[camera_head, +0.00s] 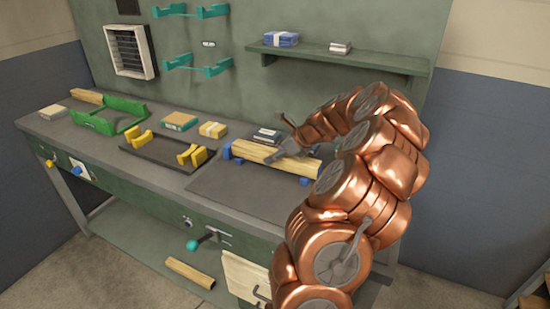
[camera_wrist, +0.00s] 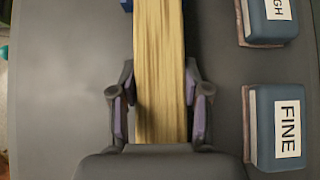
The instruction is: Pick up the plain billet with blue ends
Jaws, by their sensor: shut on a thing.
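The plain billet with blue ends (camera_head: 254,151) lies level over the dark mat on the right part of the bench, at its blue supports (camera_head: 305,181). Its left end shows blue in the head view. In the wrist view the billet's pale wood (camera_wrist: 160,35) runs straight between my fingers. My gripper (camera_head: 284,151) is shut across the middle of the billet, one finger on each side, and in the wrist view the purple pads of my gripper (camera_wrist: 160,95) flank the wood. I cannot tell whether the billet is clear of its supports.
Sanding blocks, one marked FINE (camera_wrist: 277,127), lie close beside the billet. A dark tray with yellow cradles (camera_head: 165,152) and a green cradle frame (camera_head: 108,117) stand to the left. Another billet (camera_head: 190,272) lies on the lower shelf. A wall shelf (camera_head: 340,58) hangs above.

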